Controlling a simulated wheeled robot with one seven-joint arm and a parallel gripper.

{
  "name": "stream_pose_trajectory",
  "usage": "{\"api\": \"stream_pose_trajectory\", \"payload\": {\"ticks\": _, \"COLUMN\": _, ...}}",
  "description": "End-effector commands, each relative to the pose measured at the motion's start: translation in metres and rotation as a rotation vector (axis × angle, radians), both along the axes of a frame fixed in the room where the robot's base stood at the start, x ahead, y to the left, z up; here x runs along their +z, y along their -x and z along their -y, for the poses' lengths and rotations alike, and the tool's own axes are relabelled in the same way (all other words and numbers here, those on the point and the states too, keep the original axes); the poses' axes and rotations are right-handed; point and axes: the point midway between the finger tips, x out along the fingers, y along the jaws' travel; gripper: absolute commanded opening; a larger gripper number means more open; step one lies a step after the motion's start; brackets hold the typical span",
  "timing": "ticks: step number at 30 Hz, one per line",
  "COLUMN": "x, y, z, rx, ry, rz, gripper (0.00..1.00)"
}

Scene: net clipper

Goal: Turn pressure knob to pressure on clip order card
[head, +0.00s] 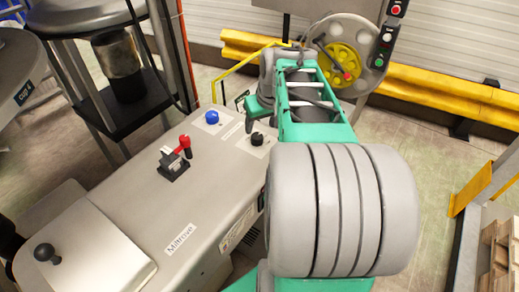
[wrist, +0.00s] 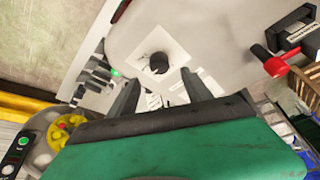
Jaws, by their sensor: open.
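A black knob (head: 257,139) sits on a white plate on the grey machine top, right of a blue knob (head: 211,117). Which is the pressure knob cannot be read. In the wrist view the black knob (wrist: 158,64) lies ahead of the fingertips, between their lines. My gripper (wrist: 161,77) is open and empty, its two dark fingers apart, with no visible contact with the knob. In the head view only part of my green gripper shows, behind the black knob; its fingertips are unclear. No clip order card can be made out; small labels near the knobs are unreadable.
A red-handled lever (head: 183,144) on a black block stands left of the knobs. A grey cover plate (head: 95,250) with a black ball handle is at the front left. A wheel with a yellow hub (head: 342,65) and a button box (head: 388,35) stand behind my arm.

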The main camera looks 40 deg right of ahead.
Motion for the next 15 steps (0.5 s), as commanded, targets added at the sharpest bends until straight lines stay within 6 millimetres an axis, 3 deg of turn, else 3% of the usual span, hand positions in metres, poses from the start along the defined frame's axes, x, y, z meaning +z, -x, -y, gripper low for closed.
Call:
{"api": "stream_pose_trajectory", "payload": {"ticks": 9, "x": -0.046, "y": -0.019, "z": 0.006, "rx": -0.001, "ry": -0.002, "rz": -0.003, "gripper": 0.58}}
{"api": "stream_pose_trajectory", "payload": {"ticks": 15, "x": -0.066, "y": -0.028, "z": 0.008, "rx": 0.0, "ry": 0.0, "rz": 0.001, "gripper": 0.58}}
